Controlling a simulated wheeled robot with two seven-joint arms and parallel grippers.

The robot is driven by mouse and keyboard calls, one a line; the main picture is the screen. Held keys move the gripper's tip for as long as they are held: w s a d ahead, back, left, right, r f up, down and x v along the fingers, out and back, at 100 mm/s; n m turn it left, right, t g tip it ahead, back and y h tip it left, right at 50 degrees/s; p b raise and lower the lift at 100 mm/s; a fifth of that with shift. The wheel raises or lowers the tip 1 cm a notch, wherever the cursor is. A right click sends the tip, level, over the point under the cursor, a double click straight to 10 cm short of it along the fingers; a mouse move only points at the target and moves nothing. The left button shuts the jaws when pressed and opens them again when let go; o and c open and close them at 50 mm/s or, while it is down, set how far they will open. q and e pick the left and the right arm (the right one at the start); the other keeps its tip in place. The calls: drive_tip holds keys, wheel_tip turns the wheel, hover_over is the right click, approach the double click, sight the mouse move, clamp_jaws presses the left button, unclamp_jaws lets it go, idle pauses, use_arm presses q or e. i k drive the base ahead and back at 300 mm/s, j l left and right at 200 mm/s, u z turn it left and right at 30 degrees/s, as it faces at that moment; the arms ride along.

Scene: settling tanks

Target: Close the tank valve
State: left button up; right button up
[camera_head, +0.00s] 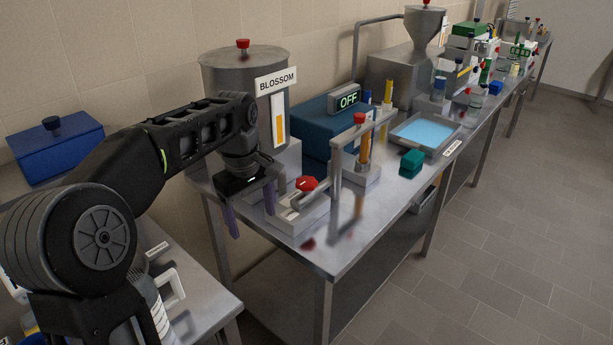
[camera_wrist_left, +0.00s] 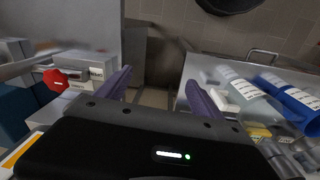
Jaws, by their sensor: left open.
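The grey metal tank (camera_head: 243,82) stands against the wall and carries the label BLOSSOM (camera_head: 276,79) and an orange level strip (camera_head: 279,122). A red valve knob (camera_head: 306,183) sits on a pale block (camera_head: 297,212) with a metal pipe, at the near end of the steel table. In the left wrist view the red knob (camera_wrist_left: 55,79) is at the left. My left gripper (camera_head: 252,212) is open and empty, with purple fingers pointing down. It is left of the knob, apart from it, at the table's near left edge. My right gripper is not in view.
A blue box with an OFF display (camera_head: 348,98), a blue tray (camera_head: 425,132) and a green block (camera_head: 412,160) stand further along the steel table. A blue case (camera_head: 56,148) lies at the far left. A gap separates the two tables. The floor at right is clear.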

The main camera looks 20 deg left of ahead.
sight(305, 183)
drive_tip(key=i, duration=1)
